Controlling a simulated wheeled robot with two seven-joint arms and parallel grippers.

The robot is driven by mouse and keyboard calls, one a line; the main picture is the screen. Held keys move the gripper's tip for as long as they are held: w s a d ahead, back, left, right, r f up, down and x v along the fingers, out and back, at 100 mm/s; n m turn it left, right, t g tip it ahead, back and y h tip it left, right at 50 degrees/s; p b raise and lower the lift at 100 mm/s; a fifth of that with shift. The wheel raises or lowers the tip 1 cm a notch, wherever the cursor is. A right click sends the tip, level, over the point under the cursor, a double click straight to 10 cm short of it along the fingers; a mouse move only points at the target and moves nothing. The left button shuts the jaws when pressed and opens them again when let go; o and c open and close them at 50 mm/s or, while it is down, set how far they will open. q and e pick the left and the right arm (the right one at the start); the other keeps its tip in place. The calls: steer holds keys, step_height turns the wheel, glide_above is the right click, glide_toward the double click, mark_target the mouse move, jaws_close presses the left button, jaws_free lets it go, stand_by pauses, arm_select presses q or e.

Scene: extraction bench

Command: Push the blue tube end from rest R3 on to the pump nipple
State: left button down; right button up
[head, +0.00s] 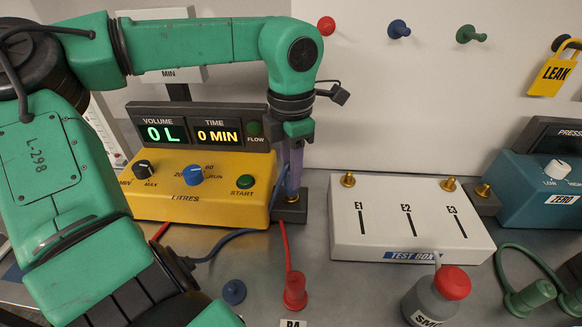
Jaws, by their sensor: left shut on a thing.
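My left gripper (294,165) points down just right of the yellow pump box (165,205) and is shut on the end of the blue tube. The blue tube (236,236) runs from the lower left, over the bench in front of the pump, up towards the gripper. The brass pump nipple (292,197) stands on a dark block (290,210) at the pump's right side, directly below the fingertips. The fingers hide most of the tube end, so I cannot tell whether it touches the nipple. My right gripper is not in view.
A white test box (408,218) with brass nipples stands to the right. Coloured pegs (398,29) sit on the back wall.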

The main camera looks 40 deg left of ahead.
arm_select(q)
steer(key=shift+f, duration=0.4)
steer(key=c, duration=0.5)
jaws_free()
step_height(320, 180, up, 15)
steer(key=shift+f+p, duration=0.15)
steer(key=shift+p, duration=0.15)
